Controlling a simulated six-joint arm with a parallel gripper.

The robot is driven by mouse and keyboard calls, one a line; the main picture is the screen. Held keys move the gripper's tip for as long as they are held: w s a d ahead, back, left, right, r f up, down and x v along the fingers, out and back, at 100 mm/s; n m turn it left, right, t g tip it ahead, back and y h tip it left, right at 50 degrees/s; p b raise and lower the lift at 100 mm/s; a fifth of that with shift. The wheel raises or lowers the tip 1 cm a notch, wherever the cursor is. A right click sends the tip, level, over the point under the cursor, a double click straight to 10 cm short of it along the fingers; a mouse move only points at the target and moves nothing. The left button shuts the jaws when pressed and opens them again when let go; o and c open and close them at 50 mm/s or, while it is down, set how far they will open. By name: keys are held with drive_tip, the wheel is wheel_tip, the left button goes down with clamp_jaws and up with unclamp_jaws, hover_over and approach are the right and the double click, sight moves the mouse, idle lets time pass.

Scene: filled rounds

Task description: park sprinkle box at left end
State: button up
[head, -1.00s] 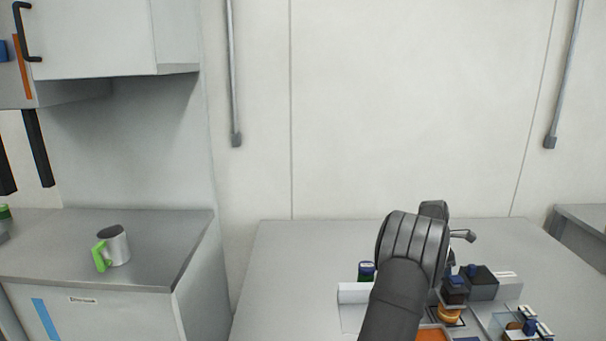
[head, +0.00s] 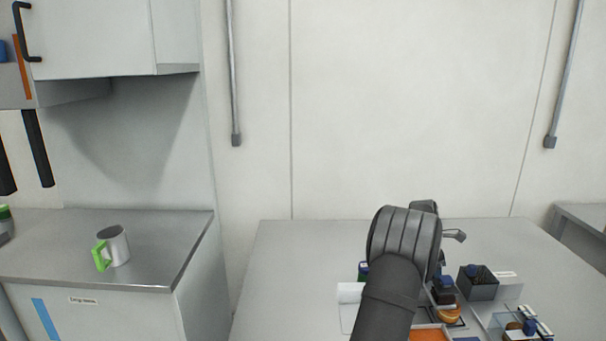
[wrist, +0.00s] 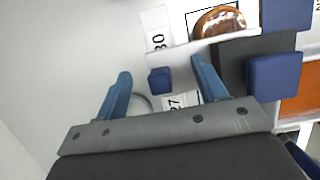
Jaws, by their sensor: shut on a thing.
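My gripper (wrist: 162,90) shows in the wrist view as two blue fingers. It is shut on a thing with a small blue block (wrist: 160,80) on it. The held thing's body is hard to make out, and I cannot tell if it is the sprinkle box. In the head view my forearm and wrist hide the fingers and what they hold. A dark open box (head: 480,287) with a blue block and speckled contents stands right of my wrist. A smaller dark piece with a blue top (head: 444,288) is between them, near an orange-brown round.
The table (head: 290,270) is bare at its left. Small blue-topped pieces (head: 529,326) crowd the front right. A mug (head: 117,247) with a green handle stands on the left counter.

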sight(352, 285)
drive_tip(key=shift+s+a+f, duration=0.1)
drive_tip(key=shift+a+f, duration=0.15)
drive_tip(key=shift+a, duration=3.75)
drive_tip(key=shift+a+f, duration=0.25)
drive_tip(key=shift+a, duration=3.8)
drive_tip(key=shift+s+a+f, duration=0.1)
drive_tip(key=shift+a+f, duration=0.15)
drive_tip(key=shift+a, duration=3.75)
drive_tip(key=shift+w, duration=0.1)
drive_tip(key=o, duration=0.7)
wheel_tip(352, 285, up, 7)
drive_tip(key=shift+w+d+r, duration=0.15)
drive_tip(key=shift+r, duration=0.05)
